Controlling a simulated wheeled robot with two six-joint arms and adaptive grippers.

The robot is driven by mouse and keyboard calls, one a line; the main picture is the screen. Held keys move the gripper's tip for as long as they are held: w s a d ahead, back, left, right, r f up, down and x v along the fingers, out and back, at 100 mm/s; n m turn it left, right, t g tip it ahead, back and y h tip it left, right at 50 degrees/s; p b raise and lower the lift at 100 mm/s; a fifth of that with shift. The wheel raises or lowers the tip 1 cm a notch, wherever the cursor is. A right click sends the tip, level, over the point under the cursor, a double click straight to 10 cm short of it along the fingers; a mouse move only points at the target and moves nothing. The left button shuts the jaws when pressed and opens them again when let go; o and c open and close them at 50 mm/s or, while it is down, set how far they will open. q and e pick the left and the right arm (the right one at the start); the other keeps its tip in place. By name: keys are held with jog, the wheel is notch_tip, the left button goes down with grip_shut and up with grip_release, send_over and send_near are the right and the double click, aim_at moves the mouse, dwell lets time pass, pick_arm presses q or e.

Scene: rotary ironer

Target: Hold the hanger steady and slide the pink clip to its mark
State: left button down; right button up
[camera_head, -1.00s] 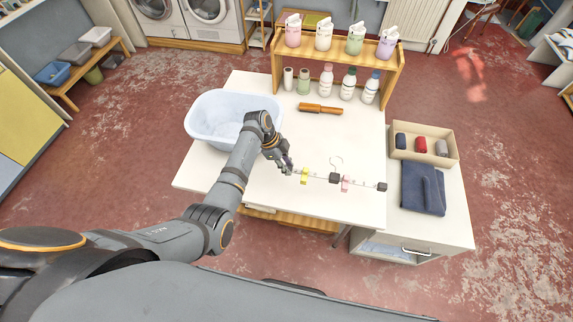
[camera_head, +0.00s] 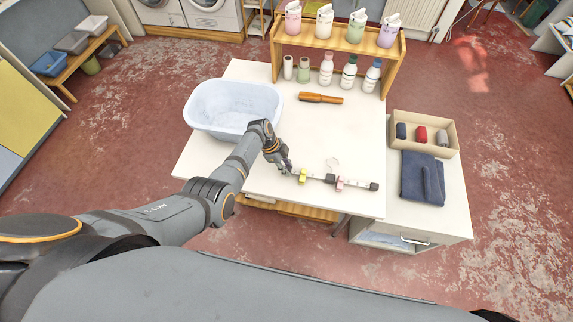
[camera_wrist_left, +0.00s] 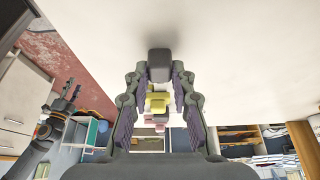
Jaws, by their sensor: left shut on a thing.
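The hanger is a thin pale bar (camera_head: 315,179) with dark end caps, a dark centre block and a wire hook (camera_head: 333,163). It is over the front of the white table. A yellow clip (camera_head: 302,176) is near its left end, and a pink clip (camera_head: 340,183) is just right of the centre block. My left gripper (camera_head: 287,169) is shut on the hanger's left end. In the left wrist view, the dark end cap (camera_wrist_left: 159,65) and yellow clip (camera_wrist_left: 158,103) lie between its fingers. My right gripper (camera_wrist_left: 72,92) shows small there, fingers apart, away from the hanger. I cannot make out the mark.
A pale blue basin (camera_head: 235,107) stands on the table (camera_head: 225,165) at left. A wooden-handled brush (camera_head: 320,98) and several bottles (camera_head: 349,74) are behind, under a wooden shelf (camera_head: 330,44). A cabinet at right bears an open box (camera_head: 425,150) and folded dark cloth (camera_head: 422,178).

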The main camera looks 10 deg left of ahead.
pick_arm(q)
jog(key=shift+f, duration=0.35)
dwell(0.4)
jog(key=c, duration=1.3)
grip_release()
jog(key=shift+c, duration=0.2)
jog(key=shift+r, duration=0.1)
jog(key=shift+r+p, duration=0.2)
jog(key=shift+p, duration=0.1)
jog(key=shift+c, duration=0.4)
grip_shut()
